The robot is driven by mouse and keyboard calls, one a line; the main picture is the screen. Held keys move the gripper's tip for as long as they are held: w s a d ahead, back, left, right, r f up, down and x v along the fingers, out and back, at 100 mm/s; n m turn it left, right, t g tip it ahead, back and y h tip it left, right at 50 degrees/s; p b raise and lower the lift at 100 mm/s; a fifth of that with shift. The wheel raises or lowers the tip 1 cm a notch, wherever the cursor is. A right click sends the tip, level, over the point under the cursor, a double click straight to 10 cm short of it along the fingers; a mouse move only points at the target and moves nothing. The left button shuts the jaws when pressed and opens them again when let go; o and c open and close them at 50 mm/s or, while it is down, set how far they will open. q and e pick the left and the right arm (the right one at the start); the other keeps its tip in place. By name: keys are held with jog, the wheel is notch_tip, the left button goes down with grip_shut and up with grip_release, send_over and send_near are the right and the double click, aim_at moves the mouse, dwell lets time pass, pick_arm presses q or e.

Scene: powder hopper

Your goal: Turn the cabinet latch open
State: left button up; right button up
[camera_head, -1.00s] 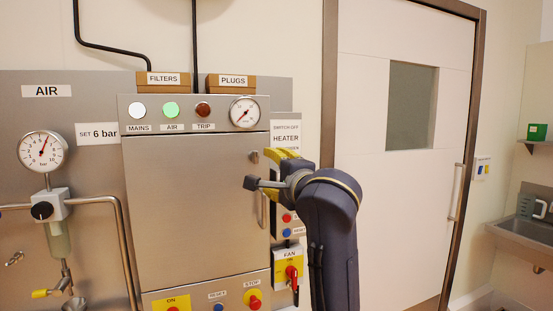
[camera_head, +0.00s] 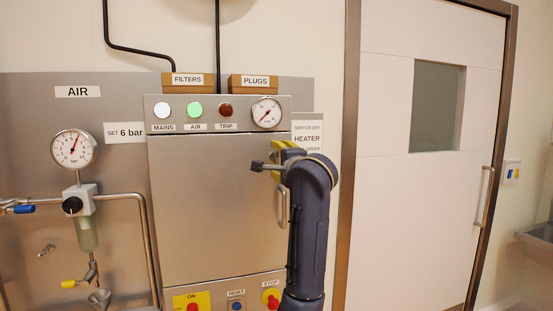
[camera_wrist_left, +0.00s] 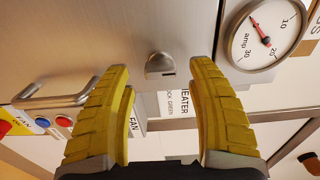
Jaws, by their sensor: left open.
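The cabinet door (camera_head: 215,210) is a flat steel panel and looks closed. Its latch (camera_wrist_left: 160,66) is a small rounded metal knob near the door's upper right edge, seen in the left wrist view. In the head view my gripper and wrist cover the latch. My left gripper (camera_head: 282,148) has yellow padded fingers and is open and empty. In the wrist view its fingers stand on either side of the latch, apart from it. The door's bar handle (camera_head: 283,205) is below; it also shows in the wrist view (camera_wrist_left: 62,101). My right gripper is not in view.
The amp gauge (camera_wrist_left: 265,32) is close to one finger in the wrist view. Above the door are lamps and the gauge (camera_head: 266,113). A heater label (camera_head: 307,138) is to the right. Air piping with a pressure gauge (camera_head: 74,149) is at the left. A white door (camera_head: 410,210) is at right.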

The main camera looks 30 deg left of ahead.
pick_arm(q)
jog(key=shift+x, duration=1.5)
jog(key=shift+c, duration=0.2)
grip_shut()
